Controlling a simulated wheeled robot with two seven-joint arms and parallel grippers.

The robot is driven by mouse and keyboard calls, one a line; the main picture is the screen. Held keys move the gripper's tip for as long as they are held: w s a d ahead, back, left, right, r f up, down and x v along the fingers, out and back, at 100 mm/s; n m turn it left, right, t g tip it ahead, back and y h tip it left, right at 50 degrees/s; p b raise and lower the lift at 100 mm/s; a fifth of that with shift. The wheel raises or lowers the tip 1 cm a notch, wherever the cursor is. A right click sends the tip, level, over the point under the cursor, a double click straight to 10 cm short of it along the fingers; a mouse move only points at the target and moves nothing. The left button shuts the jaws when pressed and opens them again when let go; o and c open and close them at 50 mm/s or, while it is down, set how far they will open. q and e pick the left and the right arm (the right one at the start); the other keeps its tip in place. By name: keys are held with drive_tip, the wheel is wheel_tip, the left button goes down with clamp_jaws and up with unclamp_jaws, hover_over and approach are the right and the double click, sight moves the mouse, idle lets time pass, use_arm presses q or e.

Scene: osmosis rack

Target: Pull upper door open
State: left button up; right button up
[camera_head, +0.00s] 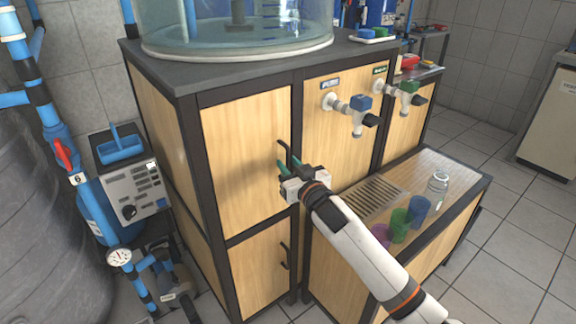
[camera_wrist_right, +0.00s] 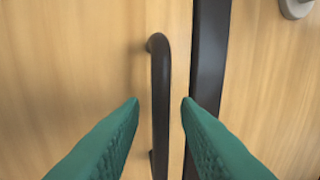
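The upper door (camera_head: 240,155) is a light wood panel in a dark frame on the cabinet front. It looks shut in the head view. Its dark vertical bar handle (camera_wrist_right: 160,95) stands upright in the right wrist view. My right gripper (camera_head: 286,158) is at the door's right edge, in front of the handle, and hides much of it in the head view. In the right wrist view its green fingers (camera_wrist_right: 160,103) are open, one on each side of the handle, with gaps on both sides. My left gripper is not in view.
A lower door (camera_head: 262,265) with its own dark handle (camera_head: 285,256) is below. Taps (camera_head: 358,106) stick out of the panel to the right. A low bench (camera_head: 455,180) holds several cups and a glass bottle (camera_head: 437,186). Pipes and a control box (camera_head: 133,190) stand at the left.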

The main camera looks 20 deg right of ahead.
drive_tip(key=shift+w+a, duration=0.1)
drive_tip(key=shift+w, duration=0.55)
clamp_jaws()
drive_tip(key=shift+s, duration=0.15)
